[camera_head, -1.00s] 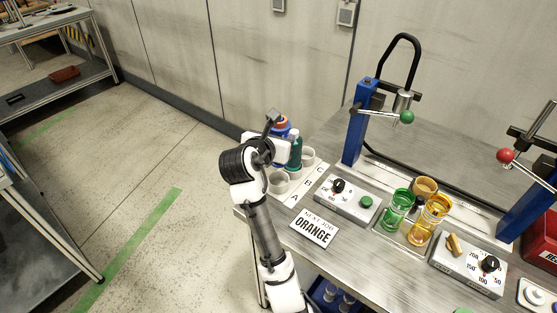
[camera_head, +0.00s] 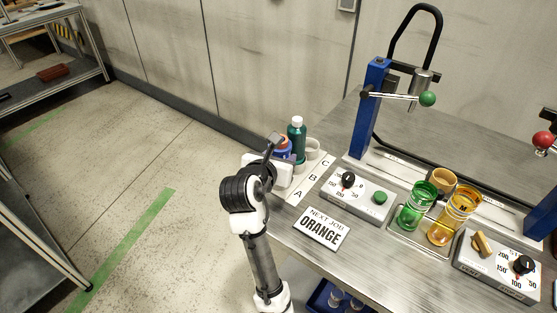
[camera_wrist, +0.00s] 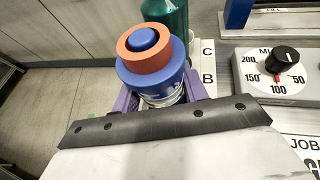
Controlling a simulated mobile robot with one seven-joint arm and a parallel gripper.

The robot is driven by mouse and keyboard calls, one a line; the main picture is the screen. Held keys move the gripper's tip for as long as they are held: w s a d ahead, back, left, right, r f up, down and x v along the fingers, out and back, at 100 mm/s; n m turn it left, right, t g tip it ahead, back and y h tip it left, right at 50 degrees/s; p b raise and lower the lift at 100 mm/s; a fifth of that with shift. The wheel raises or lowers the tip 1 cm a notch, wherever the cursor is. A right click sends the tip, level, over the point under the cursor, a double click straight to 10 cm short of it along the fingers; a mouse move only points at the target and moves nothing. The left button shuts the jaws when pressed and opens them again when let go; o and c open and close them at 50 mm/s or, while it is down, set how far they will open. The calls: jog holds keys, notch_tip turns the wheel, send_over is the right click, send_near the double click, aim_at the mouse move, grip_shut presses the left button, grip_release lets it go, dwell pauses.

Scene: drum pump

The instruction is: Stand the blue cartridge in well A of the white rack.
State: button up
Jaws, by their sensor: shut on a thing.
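The blue cartridge, with an orange ring around its cap, is between the purple fingers of my gripper (camera_wrist: 162,98) in the wrist view. The blue cartridge (camera_wrist: 172,82) looks upright there, and its lower end is hidden. In the head view the cartridge (camera_head: 284,147) shows only partly behind my wrist. The white rack (camera_head: 311,179) lies at the table's left edge, with letters A, B and C along its strip. My arm hides wells A and B, so I cannot tell whether the cartridge's base is inside a well.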

jog(key=shift+d+r, duration=0.1)
jog(key=shift+r, duration=0.05)
jog(key=o, duration=1.1)
jog(key=shift+f, duration=0.2)
jog(key=shift+c, duration=0.2)
